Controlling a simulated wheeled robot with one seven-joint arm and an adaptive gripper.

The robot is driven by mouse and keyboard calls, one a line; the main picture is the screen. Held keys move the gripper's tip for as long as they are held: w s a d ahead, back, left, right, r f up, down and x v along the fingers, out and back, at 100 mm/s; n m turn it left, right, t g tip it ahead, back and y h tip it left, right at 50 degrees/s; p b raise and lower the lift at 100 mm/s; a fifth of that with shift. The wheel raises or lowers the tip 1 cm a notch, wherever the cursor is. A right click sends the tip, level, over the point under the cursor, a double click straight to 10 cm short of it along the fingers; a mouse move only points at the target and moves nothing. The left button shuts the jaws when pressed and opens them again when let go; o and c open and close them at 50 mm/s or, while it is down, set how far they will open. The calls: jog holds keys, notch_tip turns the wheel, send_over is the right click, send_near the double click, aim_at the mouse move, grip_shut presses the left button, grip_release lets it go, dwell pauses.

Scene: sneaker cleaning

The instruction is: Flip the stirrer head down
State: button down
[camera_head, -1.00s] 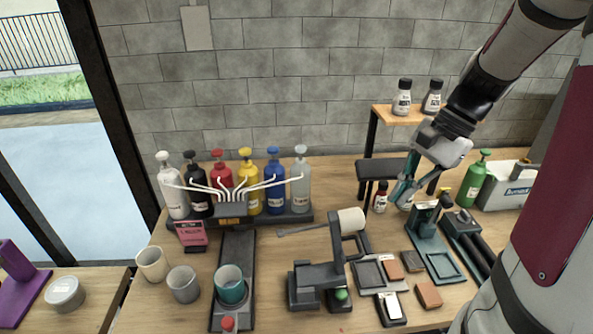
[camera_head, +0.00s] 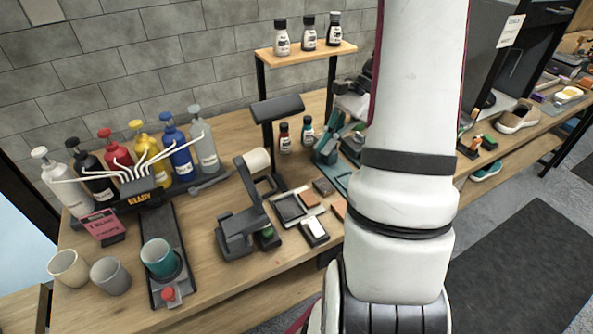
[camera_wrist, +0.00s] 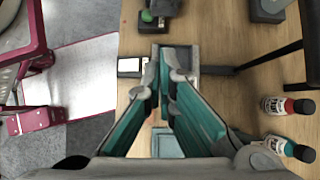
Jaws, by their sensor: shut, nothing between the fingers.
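The stirrer (camera_head: 238,232) is a dark grey stand on the table left of my arm in the head view. Its head, a cream cylinder (camera_head: 257,160), is raised at the top of its bracket. The thin stirring rod (camera_head: 211,182) points out to the left, nearly level. A teal cup (camera_head: 160,257) stands on the long dark base left of the stirrer. My gripper (camera_wrist: 168,80) has teal fingers in the wrist view, shut and empty, over the table to the right of the stirrer. In the head view my arm hides much of that area.
Pump bottles (camera_head: 163,150) stand in a row at the back left. Two grey and beige cups (camera_head: 110,276) are at the front left. A dark tray (camera_head: 285,208) and small blocks lie right of the stirrer. A wooden shelf (camera_head: 305,51) with small bottles stands behind.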

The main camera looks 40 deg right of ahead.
jog(key=w+a+f+p, duration=0.2)
jog(key=a+f, duration=0.4)
jog(key=a, duration=0.3)
jog(key=shift+w+a, duration=0.25)
jog(key=shift+f, duration=0.1)
